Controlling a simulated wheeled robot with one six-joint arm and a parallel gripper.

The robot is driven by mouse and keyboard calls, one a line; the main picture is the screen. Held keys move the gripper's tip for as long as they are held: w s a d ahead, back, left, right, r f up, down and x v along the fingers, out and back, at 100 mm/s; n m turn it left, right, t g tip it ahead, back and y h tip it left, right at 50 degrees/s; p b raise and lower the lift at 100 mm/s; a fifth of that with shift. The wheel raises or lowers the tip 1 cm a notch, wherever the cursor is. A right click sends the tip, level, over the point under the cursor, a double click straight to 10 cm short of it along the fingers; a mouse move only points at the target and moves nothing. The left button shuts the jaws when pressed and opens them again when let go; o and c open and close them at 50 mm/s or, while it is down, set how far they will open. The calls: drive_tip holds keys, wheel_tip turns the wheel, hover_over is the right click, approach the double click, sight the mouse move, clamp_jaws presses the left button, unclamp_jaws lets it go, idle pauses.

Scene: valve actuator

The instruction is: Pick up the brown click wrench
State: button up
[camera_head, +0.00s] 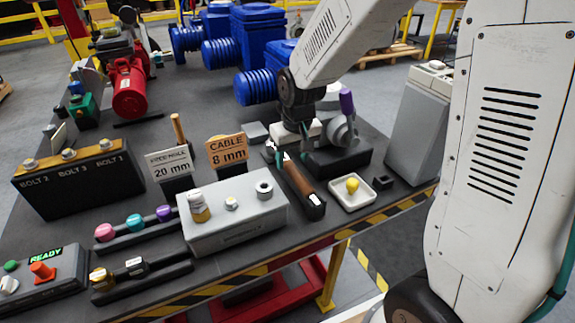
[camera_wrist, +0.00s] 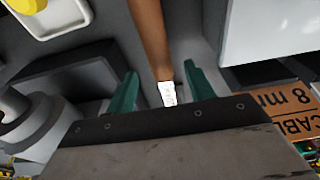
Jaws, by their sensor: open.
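The brown click wrench (camera_head: 297,177) lies in a dark holder (camera_head: 313,209) near the front edge of the table, right of the grey box. In the wrist view its brown handle (camera_wrist: 150,40) comes down from the top, with a white part (camera_wrist: 168,94) at its lower end. My gripper (camera_wrist: 160,71) is open, with one green finger on each side of the wrench. Gaps show between the fingers and the wrench.
The grey box (camera_head: 236,226) stands close to the left of the wrench. A white tray (camera_head: 337,198) with a yellow object (camera_head: 352,185) is to its right. The "CABLE 8 mm" sign (camera_head: 227,151) and a grey device with a purple handle (camera_head: 346,103) stand close behind.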

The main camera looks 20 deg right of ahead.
sight(291, 165)
drive_tip(key=f, duration=0.4)
drive_tip(key=shift+w+f, duration=0.35)
drive_tip(key=shift+f, duration=0.05)
clamp_jaws()
drive_tip(key=shift+r, duration=0.15)
